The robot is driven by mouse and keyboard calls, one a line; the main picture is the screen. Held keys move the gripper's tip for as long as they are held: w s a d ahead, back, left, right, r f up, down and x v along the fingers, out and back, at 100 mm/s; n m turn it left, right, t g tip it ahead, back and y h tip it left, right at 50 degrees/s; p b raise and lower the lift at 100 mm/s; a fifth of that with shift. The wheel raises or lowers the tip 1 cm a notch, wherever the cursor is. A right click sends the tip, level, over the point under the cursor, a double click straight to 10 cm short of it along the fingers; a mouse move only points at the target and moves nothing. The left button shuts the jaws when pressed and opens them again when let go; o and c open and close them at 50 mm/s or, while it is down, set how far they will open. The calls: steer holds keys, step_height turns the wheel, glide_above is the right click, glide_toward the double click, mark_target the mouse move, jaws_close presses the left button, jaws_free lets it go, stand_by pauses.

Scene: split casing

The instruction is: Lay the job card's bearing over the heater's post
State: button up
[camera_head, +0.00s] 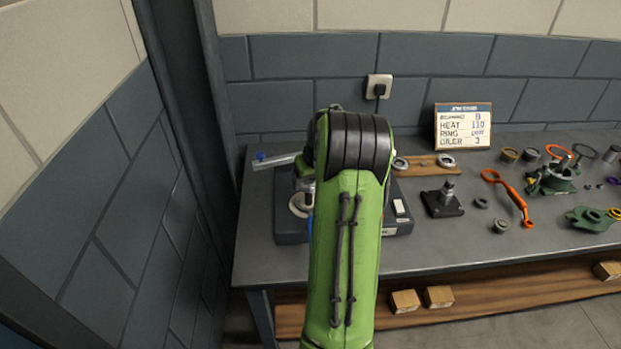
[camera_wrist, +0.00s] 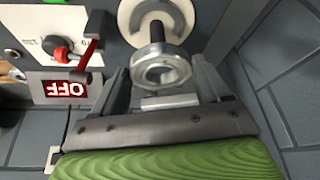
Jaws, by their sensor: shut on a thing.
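In the wrist view my gripper (camera_wrist: 161,70) is shut on a silver bearing (camera_wrist: 162,84), a ring with an open middle. The heater's dark post (camera_wrist: 157,32) stands on a pale round base just beyond the bearing. The post's end lines up with the ring's upper edge; I cannot tell whether it enters the hole. In the head view my green arm covers most of the heater (camera_head: 290,228) and hides the gripper, held bearing and post. The job card (camera_head: 463,126) stands at the back; it lists bearing B and heat 110.
A wooden board (camera_head: 425,170) right of the heater carries two other rings. A dark block with a post (camera_head: 442,201), an orange tool (camera_head: 512,196) and several small parts lie further right. The heater's panel shows an OFF sign (camera_wrist: 65,89) and a red lever (camera_wrist: 92,45).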

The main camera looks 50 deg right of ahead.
steer(key=shift+f+b, duration=2.6)
steer(key=shift+f, duration=0.6)
steer(key=shift+f, duration=0.1)
steer(key=o, duration=1.2)
steer(key=shift+o, duration=0.2)
step_height(320, 180, up, 10)
steer(key=p, duration=0.7)
steer(key=shift+p, duration=0.3)
step_height(320, 180, up, 15)
steer(key=p, duration=0.2)
glide_above(310, 197)
steer(key=s+a, duration=0.3)
steer(key=s, duration=0.3)
steer(key=shift+w+a, duration=0.15)
steer(key=shift+w, duration=0.05)
